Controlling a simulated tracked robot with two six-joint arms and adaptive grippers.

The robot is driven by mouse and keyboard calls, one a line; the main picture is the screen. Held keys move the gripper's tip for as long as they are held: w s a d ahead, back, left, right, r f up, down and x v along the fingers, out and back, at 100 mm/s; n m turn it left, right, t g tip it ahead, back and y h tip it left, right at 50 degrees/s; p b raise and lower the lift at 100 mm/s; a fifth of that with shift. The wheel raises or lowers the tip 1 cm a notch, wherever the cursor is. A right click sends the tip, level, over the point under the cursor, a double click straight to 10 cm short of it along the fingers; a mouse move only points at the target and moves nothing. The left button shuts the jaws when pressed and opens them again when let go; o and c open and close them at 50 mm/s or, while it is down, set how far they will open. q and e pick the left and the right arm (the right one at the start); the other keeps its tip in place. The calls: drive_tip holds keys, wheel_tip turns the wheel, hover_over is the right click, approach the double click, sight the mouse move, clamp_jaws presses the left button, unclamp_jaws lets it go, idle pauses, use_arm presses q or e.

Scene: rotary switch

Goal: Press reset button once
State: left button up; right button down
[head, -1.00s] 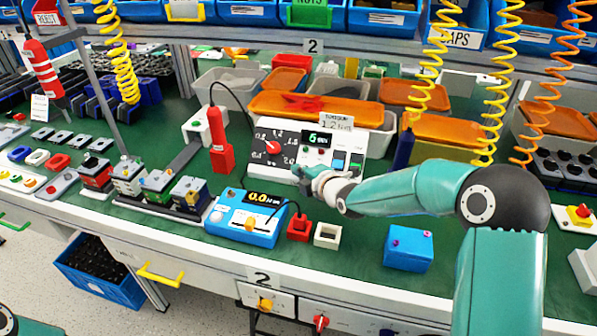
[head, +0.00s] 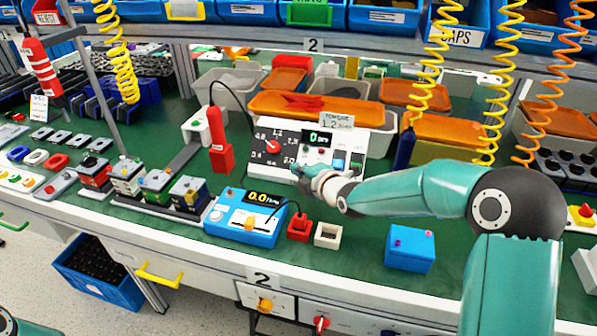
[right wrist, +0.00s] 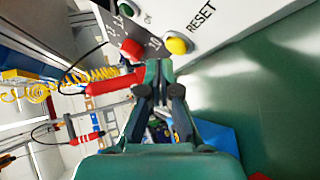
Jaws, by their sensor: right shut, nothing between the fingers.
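The white torque panel (head: 345,142) stands on the green bench, with a black dial face, a red knob (head: 272,146) and a small display (head: 320,137) with green digits reading 0. In the right wrist view the yellow button (right wrist: 178,45) sits beside the printed word RESET, and a red round part (right wrist: 131,50) is left of it. My right gripper (head: 300,172) is at the panel's lower front and hides part of it. In the wrist view my right gripper (right wrist: 157,66) is shut and empty, its tips close to the yellow button; I cannot tell whether they touch.
A blue meter box (head: 245,217) with a yellow display stands front left of the panel. A red square holder (head: 298,228), a white one (head: 327,236) and a blue box (head: 409,248) are in front. Orange-lidded bins (head: 315,110) stand behind. Coiled hoses (head: 490,90) hang at right.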

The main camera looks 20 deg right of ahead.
idle(0.3)
drive_tip(key=shift+s+a+r, duration=0.55)
drive_tip(key=shift+s+r, duration=0.25)
drive_tip(key=shift+r, duration=0.15)
drive_tip(key=shift+s+a+r, duration=0.5)
drive_tip(key=shift+s+r, duration=0.25)
drive_tip(key=shift+r, duration=0.15)
